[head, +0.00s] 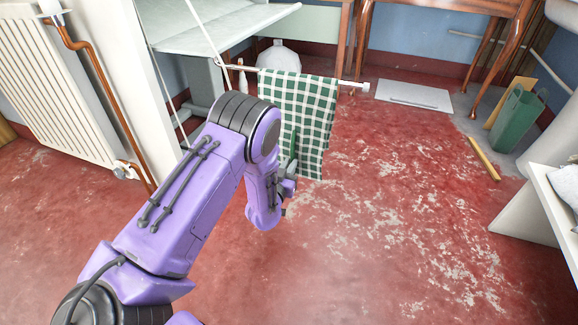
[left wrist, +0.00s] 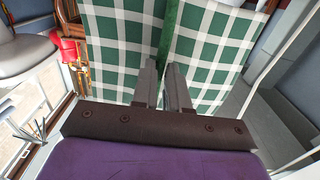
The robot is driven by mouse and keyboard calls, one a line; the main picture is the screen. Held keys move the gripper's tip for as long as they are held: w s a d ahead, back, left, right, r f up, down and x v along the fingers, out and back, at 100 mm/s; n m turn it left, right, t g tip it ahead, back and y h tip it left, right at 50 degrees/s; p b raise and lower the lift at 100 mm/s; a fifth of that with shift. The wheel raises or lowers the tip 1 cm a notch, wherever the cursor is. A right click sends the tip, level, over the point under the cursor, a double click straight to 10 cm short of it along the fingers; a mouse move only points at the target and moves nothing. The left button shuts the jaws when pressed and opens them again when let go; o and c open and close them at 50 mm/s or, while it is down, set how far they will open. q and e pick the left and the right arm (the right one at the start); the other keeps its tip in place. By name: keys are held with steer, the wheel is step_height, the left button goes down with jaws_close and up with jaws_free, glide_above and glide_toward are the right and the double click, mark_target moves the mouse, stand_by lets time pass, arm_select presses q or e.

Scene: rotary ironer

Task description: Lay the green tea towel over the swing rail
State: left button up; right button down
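The green and white checked tea towel (head: 297,101) hangs over the white swing rail (head: 352,84), with a long part down the near side. The rail's tip sticks out to the right of the towel. My left gripper (head: 289,172) is at the towel's near side, below the rail. In the left wrist view the towel (left wrist: 215,50) fills the space ahead. A narrow green fold of it stands out between the close-set fingers (left wrist: 164,75), which look shut on it. The towel's far side is hidden. My right gripper is not in view.
A pale ironer table (head: 210,25) stands behind the rail. A white radiator (head: 50,90) with a copper pipe is at the left. The red floor right of the towel is clear.

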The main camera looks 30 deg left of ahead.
arm_select(q)
steer(key=o, duration=0.3)
